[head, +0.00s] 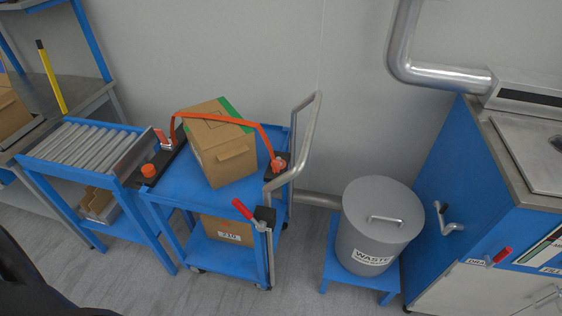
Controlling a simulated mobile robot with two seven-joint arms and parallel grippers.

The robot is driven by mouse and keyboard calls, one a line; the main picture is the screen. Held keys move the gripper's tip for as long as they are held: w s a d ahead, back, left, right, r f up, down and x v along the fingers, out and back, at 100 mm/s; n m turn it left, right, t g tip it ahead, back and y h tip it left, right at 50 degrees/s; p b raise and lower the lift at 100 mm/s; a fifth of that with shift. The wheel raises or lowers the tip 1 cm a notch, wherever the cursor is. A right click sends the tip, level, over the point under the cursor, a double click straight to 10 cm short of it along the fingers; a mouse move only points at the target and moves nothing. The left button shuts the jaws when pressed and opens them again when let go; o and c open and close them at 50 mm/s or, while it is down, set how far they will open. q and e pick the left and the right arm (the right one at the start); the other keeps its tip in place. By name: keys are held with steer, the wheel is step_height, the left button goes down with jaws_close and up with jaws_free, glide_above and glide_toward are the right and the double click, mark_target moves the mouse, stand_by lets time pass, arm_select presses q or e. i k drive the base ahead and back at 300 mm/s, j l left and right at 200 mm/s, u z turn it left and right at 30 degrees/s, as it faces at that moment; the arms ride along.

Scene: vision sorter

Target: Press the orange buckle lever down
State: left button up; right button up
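An orange strap (216,115) runs over a cardboard box (224,166) on the top of a blue cart (191,189). Its right end meets an orange fitting (279,164) on a dark block at the cart's right side. Its left end comes down to a dark plate, where a red-orange lever (160,136) stands tilted up. At this size I cannot tell for sure which of these two is the buckle lever. Neither of my grippers is in view.
An orange knob (148,170) sits near the left plate. A roller conveyor (86,146) adjoins the cart on the left. The cart has a grey handle (307,130) and a red-gripped lever (242,209). A grey waste bin (377,232) and a blue cabinet (460,190) stand right.

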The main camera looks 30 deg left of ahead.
mark_target(160, 133)
steer(key=j, duration=2.9)
